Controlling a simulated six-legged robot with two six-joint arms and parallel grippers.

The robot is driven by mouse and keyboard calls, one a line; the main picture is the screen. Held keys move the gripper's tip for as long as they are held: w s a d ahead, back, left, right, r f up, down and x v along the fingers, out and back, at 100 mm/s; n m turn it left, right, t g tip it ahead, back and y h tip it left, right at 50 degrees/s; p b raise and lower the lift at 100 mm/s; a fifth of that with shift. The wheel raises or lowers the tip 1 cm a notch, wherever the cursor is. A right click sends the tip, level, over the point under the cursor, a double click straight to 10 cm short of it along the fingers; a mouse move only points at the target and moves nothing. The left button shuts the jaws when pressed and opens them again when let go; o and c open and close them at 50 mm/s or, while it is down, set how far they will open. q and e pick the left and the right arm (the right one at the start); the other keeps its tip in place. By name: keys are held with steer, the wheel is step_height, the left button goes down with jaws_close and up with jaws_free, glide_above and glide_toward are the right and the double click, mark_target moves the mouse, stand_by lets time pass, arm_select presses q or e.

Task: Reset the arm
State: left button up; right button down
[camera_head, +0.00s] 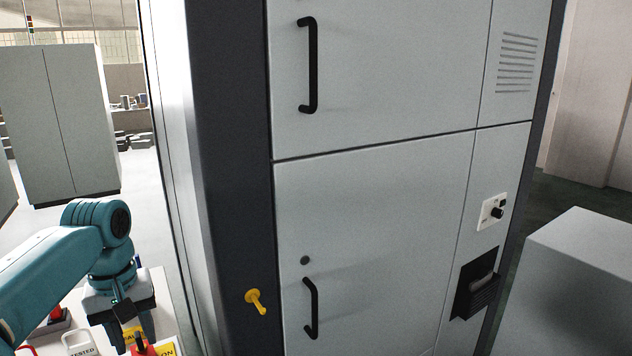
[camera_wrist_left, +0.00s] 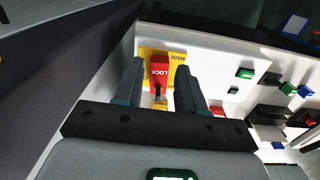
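My left arm comes in from the left in the head view. Its gripper (camera_head: 133,338) points down over a white surface at the lower left. In the left wrist view, the gripper (camera_wrist_left: 160,76) is open, with its two dark fingers apart. A red block marked LOCK (camera_wrist_left: 158,68) shows between the fingers, on a yellow MAIN label (camera_wrist_left: 177,58). I cannot tell whether the fingers touch it. Part of the red block (camera_head: 144,349) shows below the gripper in the head view. My right gripper is not in view.
A tall grey cabinet (camera_head: 380,220) with black handles and a yellow lever (camera_head: 256,301) stands close on the right of the arm. A white tag marked TESTED (camera_head: 80,342) lies left of the gripper.

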arm_select(q)
steer(key=d+f+m+h, duration=0.15)
steer(key=d+f, duration=0.35)
steer(key=f, duration=0.8)
steer(key=d+f+m+h, duration=0.15)
steer(key=d+f, duration=0.25)
steer(key=f, duration=0.9)
steer(key=s+d+f+m, duration=0.1)
steer(key=s+d+f, duration=0.5)
steer(key=f, duration=0.5)
steer(key=s+d+f, duration=0.1)
steer(key=s+f, duration=0.1)
steer(key=s, duration=0.5)
steer(key=s+d+f, duration=0.1)
steer(key=s+f, duration=0.2)
steer(key=s, duration=0.5)
steer(key=shift+s+d+h, duration=0.25)
steer(key=shift+h, duration=0.15)
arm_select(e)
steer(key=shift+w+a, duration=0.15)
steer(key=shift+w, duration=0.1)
